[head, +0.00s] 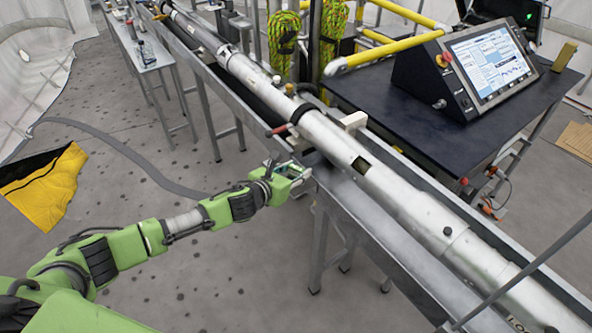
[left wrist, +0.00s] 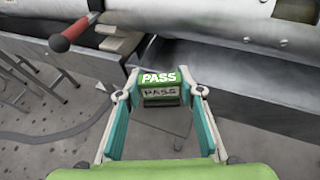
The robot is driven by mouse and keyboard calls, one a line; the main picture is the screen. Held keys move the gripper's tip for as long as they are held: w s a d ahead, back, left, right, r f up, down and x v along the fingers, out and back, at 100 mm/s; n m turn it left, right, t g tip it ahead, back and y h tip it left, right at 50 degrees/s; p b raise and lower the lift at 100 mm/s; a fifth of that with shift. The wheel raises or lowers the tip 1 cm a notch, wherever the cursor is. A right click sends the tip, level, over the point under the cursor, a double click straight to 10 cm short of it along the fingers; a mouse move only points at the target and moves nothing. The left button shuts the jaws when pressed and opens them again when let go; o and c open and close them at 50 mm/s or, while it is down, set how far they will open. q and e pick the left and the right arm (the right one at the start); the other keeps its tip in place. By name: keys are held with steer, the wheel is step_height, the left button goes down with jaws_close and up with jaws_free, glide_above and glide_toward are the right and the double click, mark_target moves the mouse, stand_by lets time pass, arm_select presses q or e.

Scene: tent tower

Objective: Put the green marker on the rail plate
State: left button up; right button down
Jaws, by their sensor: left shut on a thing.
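The green marker (left wrist: 160,77), with PASS in white letters on it, is between the fingers of my left gripper (left wrist: 160,95) in the left wrist view. The gripper is shut on it. In the head view my left gripper (head: 295,174) is beside the near edge of the long metal rail, where the marker is too small to make out clearly. A flat grey metal plate (head: 352,200), which looks like the rail plate, runs along the near side of the rail. It also shows in the left wrist view (left wrist: 230,82), just beyond and right of the marker. My right gripper is not in view.
A long silver tube (head: 375,180) lies along the rail, with a red-handled lever (left wrist: 75,32) on the near side. A dark table (head: 410,115) with a control screen (head: 490,65) stands behind. A yellow and black cloth (head: 45,185) lies on the floor at left.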

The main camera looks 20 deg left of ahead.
arm_select(q)
steer(key=shift+f, duration=0.2)
steer(key=o, duration=1)
steer(key=shift+s+r, duration=0.15)
steer(key=b+v, duration=0.1)
steer(key=v, duration=1)
steer(key=shift+s+a+r, duration=0.1)
steer(key=shift+s+r, duration=0.15)
steer(key=shift+r, duration=0.05)
